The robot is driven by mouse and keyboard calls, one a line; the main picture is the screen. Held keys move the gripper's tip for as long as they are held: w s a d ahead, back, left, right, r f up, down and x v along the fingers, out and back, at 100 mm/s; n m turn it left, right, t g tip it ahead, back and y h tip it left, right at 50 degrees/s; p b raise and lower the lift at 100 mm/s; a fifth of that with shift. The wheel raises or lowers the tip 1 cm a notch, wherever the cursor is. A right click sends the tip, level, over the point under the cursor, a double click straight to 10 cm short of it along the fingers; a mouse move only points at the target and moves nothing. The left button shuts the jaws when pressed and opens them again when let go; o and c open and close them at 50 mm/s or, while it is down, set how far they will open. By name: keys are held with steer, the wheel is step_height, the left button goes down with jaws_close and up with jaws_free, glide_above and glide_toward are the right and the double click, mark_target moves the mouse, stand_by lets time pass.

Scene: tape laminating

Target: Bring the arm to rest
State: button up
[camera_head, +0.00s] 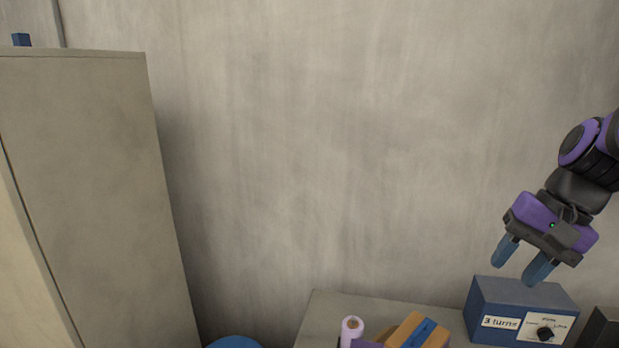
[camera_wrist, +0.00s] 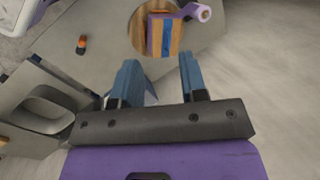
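My gripper (camera_head: 513,272) is at the right in the head view, raised above a blue box with a dial. Its two blue fingers point down and stand apart with nothing between them. The wrist view also shows the two fingers (camera_wrist: 160,72) apart and empty. No held object shows.
The blue box (camera_head: 482,297) carries a "3 turns" label and a black knob. A brown block with a blue stripe (camera_head: 408,330) and a light purple roll (camera_head: 351,328) are on the grey table (camera_head: 322,312). A tall grey cabinet (camera_head: 90,190) stands left. Space before the wall is clear.

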steer(key=s+r+n+t+h, duration=0.4)
steer(key=s+r+n, duration=0.2)
steer(key=s+r, duration=0.1)
steer(key=shift+s+d+r, duration=0.15)
steer(key=shift+s+r, duration=0.05)
steer(key=shift+s, duration=0.15)
stand_by(0.6)
